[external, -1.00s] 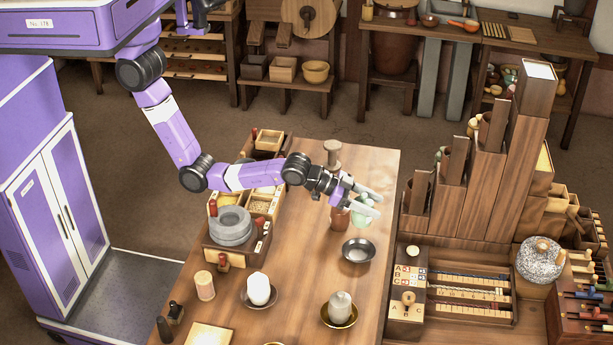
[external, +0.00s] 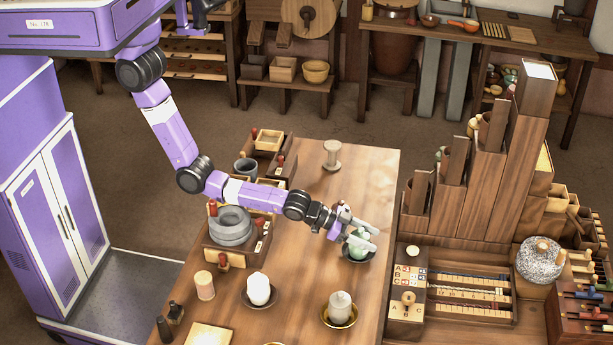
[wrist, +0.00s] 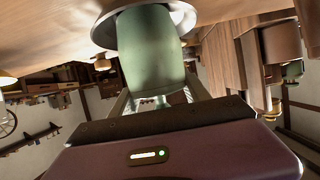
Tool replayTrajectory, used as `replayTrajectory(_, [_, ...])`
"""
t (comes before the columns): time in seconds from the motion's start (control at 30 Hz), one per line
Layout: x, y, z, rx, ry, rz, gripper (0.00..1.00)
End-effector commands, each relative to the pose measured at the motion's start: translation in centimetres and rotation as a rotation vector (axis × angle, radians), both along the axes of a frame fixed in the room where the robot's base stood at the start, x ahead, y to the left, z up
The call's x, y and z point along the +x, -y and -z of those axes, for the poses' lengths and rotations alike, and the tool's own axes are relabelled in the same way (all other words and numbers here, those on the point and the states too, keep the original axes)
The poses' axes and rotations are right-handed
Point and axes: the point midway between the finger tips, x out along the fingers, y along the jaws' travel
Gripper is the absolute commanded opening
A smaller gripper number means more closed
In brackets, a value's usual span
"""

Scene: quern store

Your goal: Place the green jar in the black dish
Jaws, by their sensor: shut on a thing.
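The green jar (external: 357,246) is held between the fingers of my gripper (external: 364,236), which is shut on it. The black dish (external: 360,260) is on the table near its right edge, and the jar stands over it, hiding much of its inside. In the wrist view the jar (wrist: 150,60) fills the upper middle, and the dish's shiny rim (wrist: 103,34) shows around its far end. I cannot tell whether the jar's base touches the dish.
In front stand a gold dish (external: 340,315) with a pale jar and a dark saucer (external: 258,297) with a white lump. A stone quern (external: 230,227) sits to the left. A pale spool (external: 332,155) stands at the back. A counting board (external: 468,292) lies right of the table.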

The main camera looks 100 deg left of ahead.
Motion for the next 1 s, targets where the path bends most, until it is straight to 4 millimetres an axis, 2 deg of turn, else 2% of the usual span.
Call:
replayTrajectory(0.27, [0.1, 0.0, 0.1, 0.000, 0.004, 0.000, 0.00])
replayTrajectory(0.3, [0.0, 0.0, 0.2, 0.000, 0.000, 0.000, 0.60])
replayTrajectory(0.4, [0.0, 0.0, 0.1, 0.000, 0.000, 0.000, 0.76])
replayTrajectory(0.8, [-0.1, 0.0, -0.2, 0.000, 0.000, 0.000, 0.76])
replayTrajectory(1.0, [-2.3, 0.0, -1.0, 0.000, -0.001, 0.000, 0.76])
